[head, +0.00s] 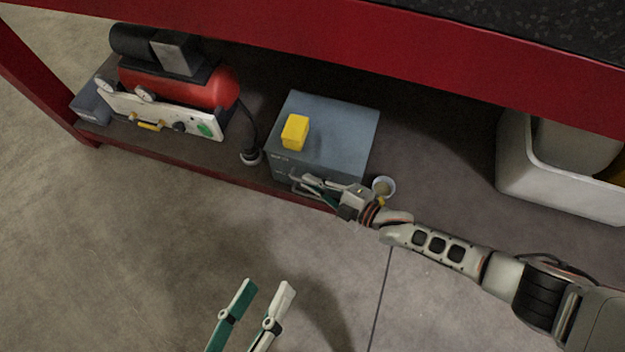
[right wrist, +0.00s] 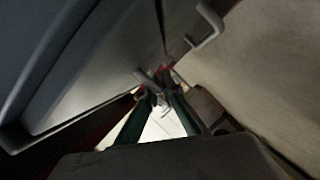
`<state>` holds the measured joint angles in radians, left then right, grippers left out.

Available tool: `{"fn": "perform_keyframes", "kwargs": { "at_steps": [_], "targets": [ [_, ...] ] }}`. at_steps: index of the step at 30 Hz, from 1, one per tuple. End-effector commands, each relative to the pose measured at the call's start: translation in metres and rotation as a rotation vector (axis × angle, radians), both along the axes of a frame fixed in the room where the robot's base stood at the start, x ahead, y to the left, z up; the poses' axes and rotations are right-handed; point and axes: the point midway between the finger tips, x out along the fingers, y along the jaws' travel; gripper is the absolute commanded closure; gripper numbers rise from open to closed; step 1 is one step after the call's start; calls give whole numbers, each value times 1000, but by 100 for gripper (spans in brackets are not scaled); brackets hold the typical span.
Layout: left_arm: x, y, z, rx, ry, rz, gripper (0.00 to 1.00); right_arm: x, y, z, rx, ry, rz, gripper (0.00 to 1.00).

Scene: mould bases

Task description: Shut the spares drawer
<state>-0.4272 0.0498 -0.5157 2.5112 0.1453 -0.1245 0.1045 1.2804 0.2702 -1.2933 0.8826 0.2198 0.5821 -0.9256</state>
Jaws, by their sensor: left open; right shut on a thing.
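A blue-grey drawer cabinet (head: 340,130) stands on the low shelf under the red bench, with a yellow block (head: 295,132) on top. My right gripper (head: 308,184) is at the lower part of its front, shut on a handle (right wrist: 147,78). A second handle (right wrist: 209,25) shows in the right wrist view. My right gripper's fingers (right wrist: 160,97) partly hide the held handle. How far the drawer stands out is hard to tell, since the gripper covers much of the front. My left gripper (head: 266,288) is open and empty, over the floor well apart from the cabinet.
A red compressor (head: 195,90) with a pale panel stands left of the cabinet. A pale round thing (head: 383,186) is by my right wrist. A white bin (head: 570,192) is at the right. The red bench edge (head: 330,45) runs above. The floor in front is clear.

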Motion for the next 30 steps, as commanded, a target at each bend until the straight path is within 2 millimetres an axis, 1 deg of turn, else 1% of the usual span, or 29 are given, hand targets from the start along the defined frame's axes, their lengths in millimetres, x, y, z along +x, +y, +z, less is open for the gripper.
{"fn": "perform_keyframes", "kwargs": {
  "at_steps": [1,2,3,12,17,22,30],
  "targets": [
    [0,0,0,0,0,0,55,7,-4,2,-4,-4,-10,100],
    [0,0,0,0,0,0,55,7,-4,2,-4,-4,-10,88],
    [-1,0,0,0,0,0,55,7,-4,2,-3,-4,-11,86],
    [-2,-1,-1,-1,3,-1,55,6,-4,2,-3,-3,-8,86],
    [-2,-1,0,-2,2,0,55,0,-11,2,-3,-1,-8,86],
    [-1,-1,0,-3,1,0,55,-15,-29,7,-2,-1,-7,86],
    [0,0,0,-4,-1,2,55,-47,-71,19,-3,-1,-6,86]
  ]
}}
